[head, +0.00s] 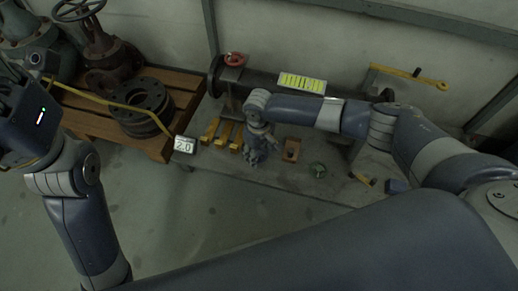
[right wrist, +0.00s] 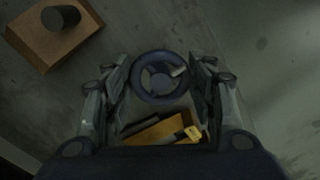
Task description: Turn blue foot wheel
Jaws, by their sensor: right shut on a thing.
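A small blue foot wheel (right wrist: 158,82) with a round rim and spokes sits between the fingers of my right gripper (right wrist: 160,80) in the right wrist view. Both fingers lie against its sides, and the gripper is shut on it. In the head view my right gripper (head: 257,155) points down at the front of the grey bench and hides the wheel. My left arm is at the left edge, with a dark lit housing (head: 35,115) at its end; no left fingers can be made out.
An orange-brown block (head: 292,150) stands right of the gripper, yellow pieces (head: 220,132) to its left.

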